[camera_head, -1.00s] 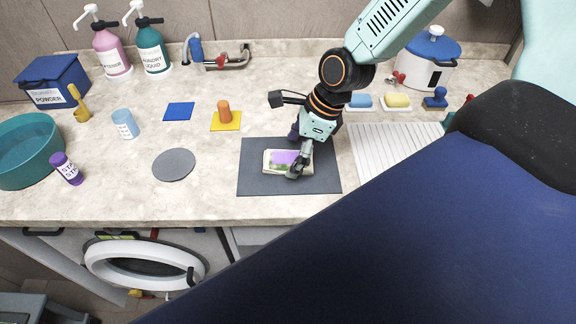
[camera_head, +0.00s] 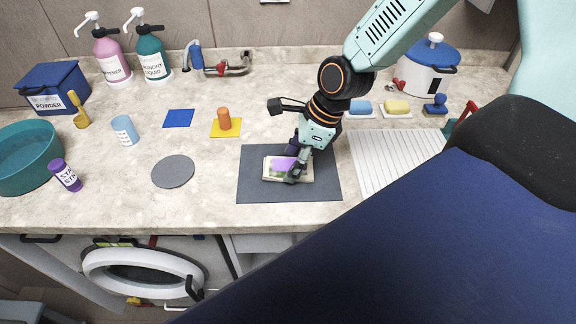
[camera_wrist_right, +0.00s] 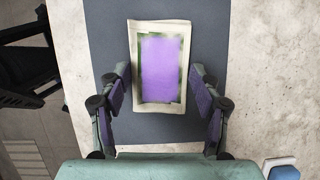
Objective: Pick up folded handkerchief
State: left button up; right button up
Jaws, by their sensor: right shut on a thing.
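The folded handkerchief (camera_head: 273,171) is a small cream rectangle with a purple and green middle, lying on the dark grey mat (camera_head: 256,190). It also shows in the right wrist view (camera_wrist_right: 160,68), between the two fingers. The fingers and wrist hide part of the cloth in the head view. I see no gap under the cloth. My left gripper is not in view.
Left of the mat are a grey disc (camera_head: 173,171), a blue square (camera_head: 178,118) and an orange peg (camera_head: 224,118) on a yellow square. A white ribbed board (camera_head: 385,160) lies right of the mat. Sponges (camera_head: 397,106) and a pot (camera_head: 425,75) stand behind it.

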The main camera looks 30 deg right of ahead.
jog(key=shift+c, duration=0.5)
jog(key=shift+r+p, duration=0.35)
notch_tip(320, 180, up, 9)
jog(key=p, duration=0.5)
jog(key=shift+r, duration=0.15)
